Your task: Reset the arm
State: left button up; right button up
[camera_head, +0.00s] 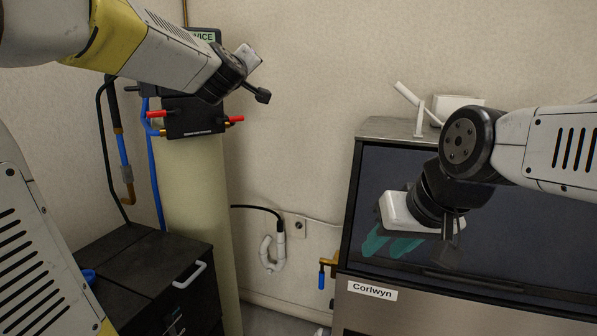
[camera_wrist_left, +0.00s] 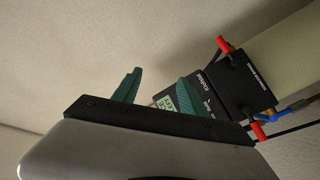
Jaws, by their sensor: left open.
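My right gripper (camera_head: 388,248) hangs in front of the dark front panel of the ice maker (camera_head: 365,295) labelled Corlwyn. Its two green fingers are apart, with nothing seen between them. My left arm reaches in at the upper left, near the filter unit (camera_head: 195,118), and its fingers are hidden in the head view. In the left wrist view my left gripper (camera_wrist_left: 160,80) has its two green fingers spread apart and empty. Beyond them is the black filter head (camera_wrist_left: 245,85) with red levers and a small display.
A beige cylinder (camera_head: 195,190) stands below the filter head, with blue and black hoses beside it. A black cabinet (camera_head: 150,262) with a white handle stands at lower left. A wall outlet and white pipe (camera_head: 270,252) sit between cylinder and ice maker. A white scoop-like object (camera_head: 405,95) is above the machine.

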pick_arm(q)
jog(key=s+f+m+g+h, duration=0.2)
jog(key=s+f+m+g, duration=0.6)
jog(key=s+f, duration=1.9)
jog(key=s+g, duration=0.4)
jog(key=shift+s+a+f+m, duration=0.2)
jog(key=shift+a+f+m, duration=0.05)
jog(key=shift+a+m, duration=0.15)
